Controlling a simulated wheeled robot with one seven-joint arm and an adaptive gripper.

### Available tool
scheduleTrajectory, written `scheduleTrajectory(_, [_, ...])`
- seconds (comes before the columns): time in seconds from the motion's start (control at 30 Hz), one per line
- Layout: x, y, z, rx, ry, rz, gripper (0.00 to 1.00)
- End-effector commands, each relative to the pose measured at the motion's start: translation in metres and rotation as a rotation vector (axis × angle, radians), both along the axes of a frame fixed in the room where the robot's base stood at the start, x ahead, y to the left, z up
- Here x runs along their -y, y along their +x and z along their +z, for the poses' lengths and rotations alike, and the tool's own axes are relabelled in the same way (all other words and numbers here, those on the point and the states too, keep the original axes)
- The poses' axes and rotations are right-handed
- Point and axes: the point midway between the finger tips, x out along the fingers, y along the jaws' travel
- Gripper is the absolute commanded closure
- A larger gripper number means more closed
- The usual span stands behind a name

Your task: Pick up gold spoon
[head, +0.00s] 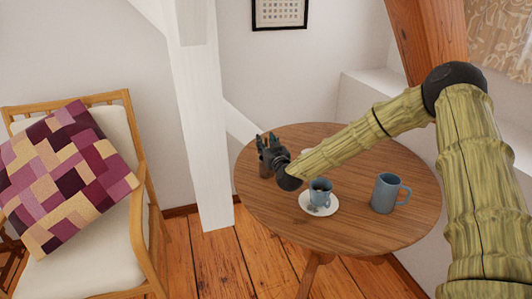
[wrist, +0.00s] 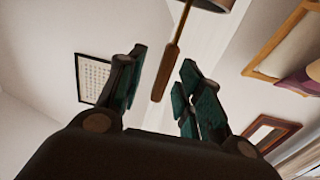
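A thin gold-brown handle (wrist: 171,60), which looks like the gold spoon, shows in the wrist view. It runs from a dark brown container (wrist: 213,4) at the top edge to a free end between my fingers. The spoon's bowl is hidden. My gripper (wrist: 163,60) is open, with a finger on each side of the handle and visible gaps. In the head view my gripper (head: 267,143) is over the left part of the round wooden table (head: 340,231), by a small brown container (head: 265,168). I cannot make out the spoon there.
A blue-grey cup (head: 320,193) on a white saucer (head: 309,208) stands close in front of my gripper. A blue-grey mug (head: 385,192) stands to the right. A white post (head: 203,140) rises behind the table, and a cushioned chair (head: 105,240) is at left.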

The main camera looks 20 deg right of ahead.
Motion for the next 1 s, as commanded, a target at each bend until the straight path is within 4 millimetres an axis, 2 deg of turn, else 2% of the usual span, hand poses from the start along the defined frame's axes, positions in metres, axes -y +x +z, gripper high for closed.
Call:
scheduleTrajectory(0.27, [0.000,0.002,0.000,0.000,0.000,0.000,0.64])
scheduleTrajectory(0.47, [0.000,0.002,0.000,0.000,0.000,0.000,1.00])
scheduleTrajectory(0.83, [0.000,0.002,0.001,0.001,0.000,0.000,1.00])
scheduleTrajectory(1.0, [0.000,0.003,0.011,0.002,0.001,0.000,1.00])
